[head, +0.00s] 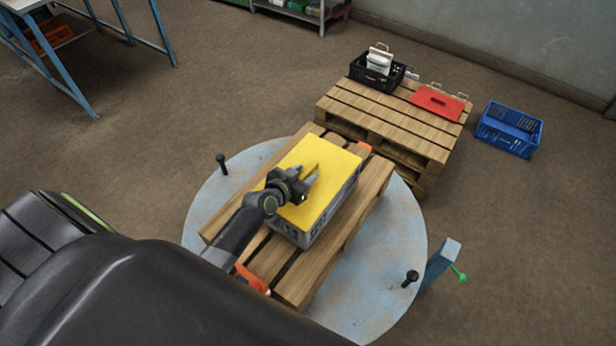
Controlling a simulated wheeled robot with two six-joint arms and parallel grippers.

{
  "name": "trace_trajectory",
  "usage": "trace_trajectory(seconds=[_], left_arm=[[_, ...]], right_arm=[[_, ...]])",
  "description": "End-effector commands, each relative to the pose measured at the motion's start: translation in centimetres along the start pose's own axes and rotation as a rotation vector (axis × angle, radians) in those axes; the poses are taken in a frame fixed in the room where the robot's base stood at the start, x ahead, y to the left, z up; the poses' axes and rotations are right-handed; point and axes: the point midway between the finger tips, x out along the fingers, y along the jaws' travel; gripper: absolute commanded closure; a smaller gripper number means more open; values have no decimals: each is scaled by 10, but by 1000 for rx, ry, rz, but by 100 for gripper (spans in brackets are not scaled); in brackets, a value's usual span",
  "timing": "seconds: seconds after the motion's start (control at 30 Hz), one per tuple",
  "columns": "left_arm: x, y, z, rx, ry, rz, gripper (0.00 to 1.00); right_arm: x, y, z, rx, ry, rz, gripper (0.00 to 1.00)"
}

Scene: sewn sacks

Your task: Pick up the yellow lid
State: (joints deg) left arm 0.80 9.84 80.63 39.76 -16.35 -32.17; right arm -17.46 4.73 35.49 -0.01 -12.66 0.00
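The yellow lid (326,156) lies flat on top of a grey crate (327,217), which stands on a wooden pallet. My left gripper (306,176) is over the middle of the lid, and its two fingers point toward the lid's far side. The fingers look apart, with yellow showing between them. A darker yellow patch shows by the fingertips; I cannot tell whether it is a handle or a shadow. Whether the fingers touch the lid is not clear. My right gripper is not in view.
The pallet (375,185) rests on a round blue-grey plate (205,205) with black knobs. Behind, a second pallet (385,123) carries a black crate (362,75) and a red lid (437,102). A blue crate (509,130) stands on the floor to the right.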

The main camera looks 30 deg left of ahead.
Motion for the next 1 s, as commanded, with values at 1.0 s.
trace_trajectory(seconds=[1.0], left_arm=[[-25,0,-60,3,4,1,100]], right_arm=[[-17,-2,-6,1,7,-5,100]])
